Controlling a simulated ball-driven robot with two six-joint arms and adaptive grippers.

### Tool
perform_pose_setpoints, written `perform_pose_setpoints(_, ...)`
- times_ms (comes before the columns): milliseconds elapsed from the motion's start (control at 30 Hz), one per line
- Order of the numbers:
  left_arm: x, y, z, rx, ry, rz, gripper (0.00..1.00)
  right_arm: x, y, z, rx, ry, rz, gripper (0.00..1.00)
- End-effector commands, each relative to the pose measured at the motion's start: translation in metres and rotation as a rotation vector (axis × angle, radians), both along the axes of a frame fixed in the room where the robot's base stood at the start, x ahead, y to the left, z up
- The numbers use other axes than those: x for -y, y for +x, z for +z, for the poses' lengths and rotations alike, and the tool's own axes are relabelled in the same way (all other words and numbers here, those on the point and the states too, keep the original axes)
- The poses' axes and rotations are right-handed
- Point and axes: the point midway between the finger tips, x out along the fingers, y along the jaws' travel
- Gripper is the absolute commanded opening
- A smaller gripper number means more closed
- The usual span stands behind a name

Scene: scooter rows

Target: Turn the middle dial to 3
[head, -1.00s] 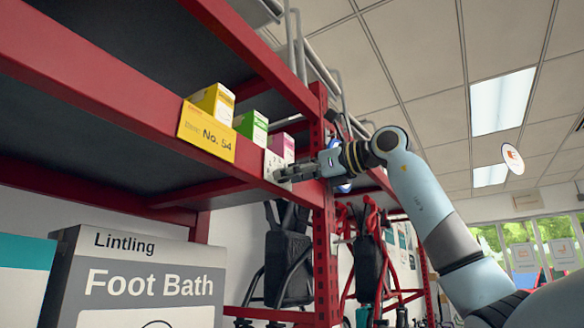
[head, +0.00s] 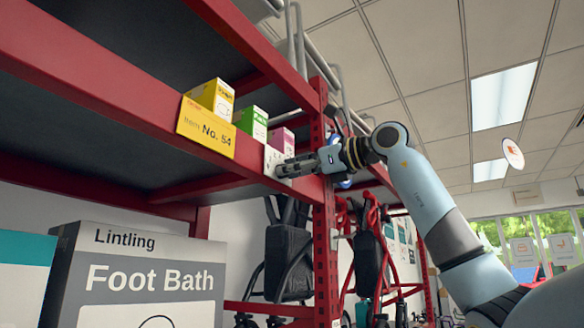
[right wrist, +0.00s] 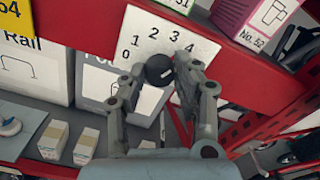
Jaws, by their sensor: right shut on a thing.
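A white panel (right wrist: 146,36) with the numbers 0 to 4 is fixed to the red shelf beam; it also shows in the head view (head: 272,158). A dark round dial (right wrist: 159,70) sits below the numbers, with a small light mark on it. I cannot tell for sure which number it points to. My right gripper (right wrist: 158,72) has its two fingers on either side of the dial, shut on it. In the head view my right gripper (head: 278,170) covers the dial. No other dial shows. My left gripper is out of view.
Red shelving (head: 100,75) runs along the left. A yellow sign, No. 54 (head: 206,130), hangs on the beam beside several small boxes (head: 217,97). A grey Foot Bath box (head: 140,280) stands below. Black-framed walkers (head: 288,250) stand beyond the lower shelf.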

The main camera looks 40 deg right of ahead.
Motion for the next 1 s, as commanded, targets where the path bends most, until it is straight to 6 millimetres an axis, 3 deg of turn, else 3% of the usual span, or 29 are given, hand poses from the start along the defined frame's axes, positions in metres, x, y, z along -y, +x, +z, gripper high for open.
perform_pose_setpoints(600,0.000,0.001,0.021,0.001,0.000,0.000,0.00,-0.001,0.000,0.000,0.145,-0.352,0.001,0.00)
perform_pose_setpoints(1000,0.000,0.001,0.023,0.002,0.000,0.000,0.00,-0.001,0.000,0.000,0.177,-0.426,0.001,0.00)
